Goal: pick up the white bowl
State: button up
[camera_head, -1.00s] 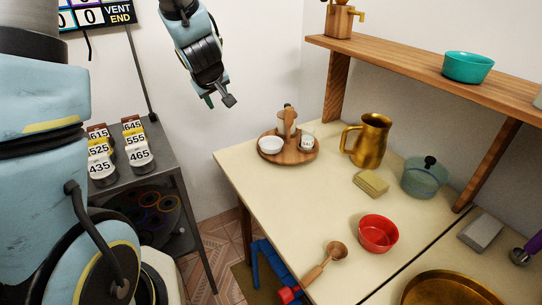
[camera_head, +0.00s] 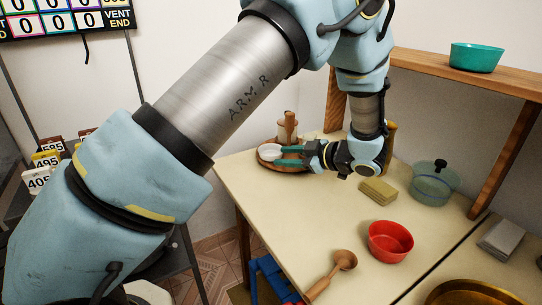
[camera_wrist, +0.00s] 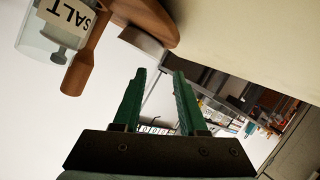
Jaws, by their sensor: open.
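The white bowl (camera_head: 270,153) sits on the left part of a round wooden tray (camera_head: 264,163) at the table's far left corner. My gripper (camera_head: 281,156) reaches in from the right with its green fingers spread. The fingertips are at the bowl's right side in the head view; I cannot tell if they touch it. The arm and fingers hide part of the tray. In the wrist view, the open fingers (camera_wrist: 160,75) have nothing between them near the tips, and a greyish rounded shape beyond them may be the bowl.
A wooden-handled holder (camera_head: 288,127) stands on the tray behind the fingers, and a SALT jar (camera_wrist: 62,25) shows in the wrist view. A yellow block (camera_head: 378,191), lidded pot (camera_head: 433,186), red bowl (camera_head: 390,242) and wooden ladle (camera_head: 328,276) are on the table. The left-middle tabletop is clear.

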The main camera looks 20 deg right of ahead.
aim_at(271, 153)
jog(key=p+x, duration=0.1)
jog(key=x, duration=0.6)
jog(key=shift+w+d+f, duration=0.1)
jog(key=shift+w, duration=0.05)
jog(key=shift+c, duration=0.3)
grip_shut()
